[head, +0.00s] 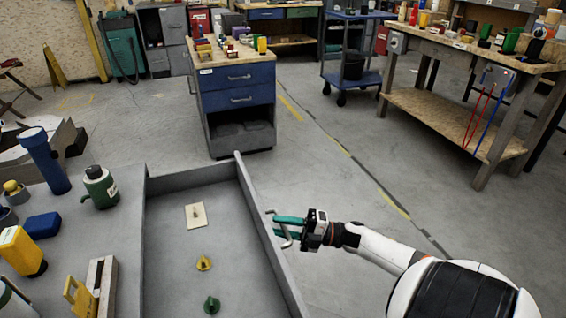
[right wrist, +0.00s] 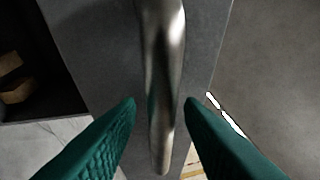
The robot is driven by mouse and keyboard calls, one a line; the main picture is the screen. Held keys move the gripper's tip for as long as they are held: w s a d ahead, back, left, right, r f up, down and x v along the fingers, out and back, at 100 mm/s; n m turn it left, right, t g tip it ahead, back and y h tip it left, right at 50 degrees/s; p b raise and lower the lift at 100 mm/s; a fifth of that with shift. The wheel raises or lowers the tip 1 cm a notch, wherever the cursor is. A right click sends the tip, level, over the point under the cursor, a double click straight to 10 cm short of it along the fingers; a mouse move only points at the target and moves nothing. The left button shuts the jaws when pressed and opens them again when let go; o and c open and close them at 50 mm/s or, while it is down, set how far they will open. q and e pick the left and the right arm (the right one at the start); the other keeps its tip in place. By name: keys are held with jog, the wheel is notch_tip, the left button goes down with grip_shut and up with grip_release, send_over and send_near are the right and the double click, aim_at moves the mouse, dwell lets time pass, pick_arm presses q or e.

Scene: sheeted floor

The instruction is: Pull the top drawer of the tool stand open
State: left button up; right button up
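The tool stand (head: 105,225) is at the left in the head view, with its grey top holding tools. Its top drawer (head: 168,240) stands pulled out to the right, so its inside shows. A beige plate (head: 196,215), a yellow piece (head: 204,263) and a green piece (head: 212,305) lie inside. A silver bar handle (head: 270,213) sits on the drawer's front panel (head: 262,225). My right gripper (head: 279,227) is at this handle. In the right wrist view the handle (right wrist: 163,60) passes between the green fingers, with gaps on both sides. My left gripper is out of view.
A blue drawer cabinet (head: 238,88) stands behind the open drawer. A wooden workbench (head: 455,105) is at the back right, with a blue cart (head: 350,80) beyond it. The concrete floor (head: 350,190) between them is clear.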

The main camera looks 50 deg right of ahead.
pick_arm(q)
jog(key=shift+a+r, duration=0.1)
pick_arm(e)
jog(key=v, duration=1.2)
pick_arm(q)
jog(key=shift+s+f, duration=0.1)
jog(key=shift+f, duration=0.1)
